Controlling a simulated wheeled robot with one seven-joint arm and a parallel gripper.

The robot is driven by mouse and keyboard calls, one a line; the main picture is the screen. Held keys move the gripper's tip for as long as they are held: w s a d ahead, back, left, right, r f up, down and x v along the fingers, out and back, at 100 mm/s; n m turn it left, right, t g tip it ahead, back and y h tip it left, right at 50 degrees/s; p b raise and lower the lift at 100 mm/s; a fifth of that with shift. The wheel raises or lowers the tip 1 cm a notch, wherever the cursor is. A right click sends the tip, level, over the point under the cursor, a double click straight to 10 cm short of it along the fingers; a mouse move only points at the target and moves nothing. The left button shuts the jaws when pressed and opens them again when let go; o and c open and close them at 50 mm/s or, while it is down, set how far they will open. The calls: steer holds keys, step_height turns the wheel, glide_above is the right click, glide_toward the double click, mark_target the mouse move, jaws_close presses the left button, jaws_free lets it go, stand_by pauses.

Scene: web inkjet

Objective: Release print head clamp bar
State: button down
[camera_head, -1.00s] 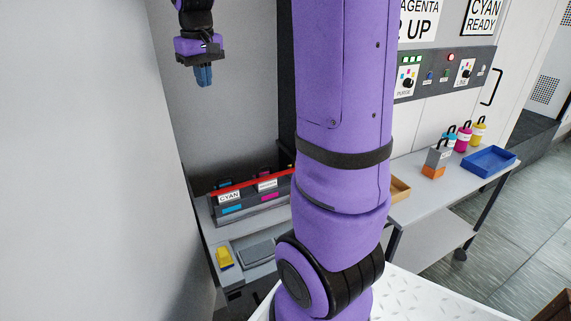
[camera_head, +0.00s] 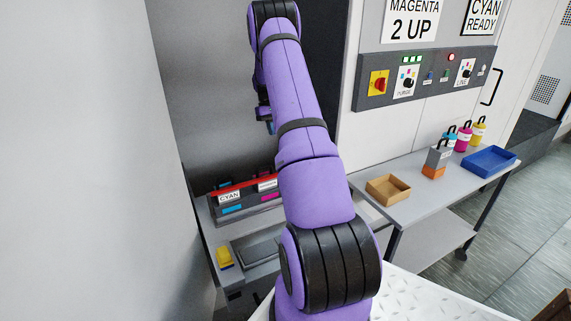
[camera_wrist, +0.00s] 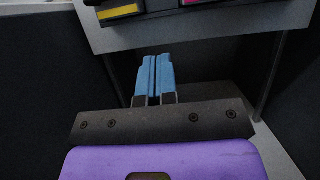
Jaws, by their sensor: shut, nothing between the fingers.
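The red clamp bar (camera_head: 235,185) lies across the print head block at the lower left in the head view, with its right part hidden behind my arm. Below it sit the dark print heads (camera_head: 232,209), one labelled CYAN (camera_head: 229,197). My gripper (camera_head: 270,127) is above and behind this block in the picture, mostly hidden by my arm. In the wrist view my gripper (camera_wrist: 154,58) has its blue fingers shut together and empty. The lower edges of print heads with a yellow patch (camera_wrist: 118,12) and a magenta patch show at the top. The bar is not visible there.
A grey tray (camera_head: 256,248) and a yellow block (camera_head: 224,258) lie in front of the heads. A trolley (camera_head: 415,204) at right holds a tan tray (camera_head: 388,190), a blue tray (camera_head: 490,159) and several bottles. A control panel (camera_head: 425,77) is on the wall.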

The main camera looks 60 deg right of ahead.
steer(key=shift+s+d+f, duration=0.2)
steer(key=shift+d+f, duration=0.2)
steer(key=shift+f, duration=0.15)
steer(key=shift+s+d+f, duration=0.2)
steer(key=shift+d+f, duration=0.15)
steer(key=shift+f, duration=0.15)
steer(key=shift+f, duration=0.15)
steer(key=s+a+f, duration=0.1)
steer(key=s+f, duration=0.1)
steer(key=f, duration=0.1)
steer(key=s+a+f, duration=0.1)
steer(key=s+f, duration=0.1)
steer(key=f, duration=0.1)
steer(key=s+a+f, duration=0.1)
steer(key=f, duration=0.2)
steer(key=shift+s+a, duration=0.1)
steer(key=shift+s, duration=0.3)
steer(key=shift+s+a, duration=0.3)
steer(key=shift+s, duration=0.2)
steer(key=shift+s, duration=0.1)
steer(key=shift+s+a, duration=0.35)
steer(key=shift+s, duration=0.3)
steer(key=shift+s+a, duration=0.4)
steer(key=shift+s, duration=0.25)
steer(key=shift+s+a, duration=0.35)
steer(key=shift+s, duration=0.3)
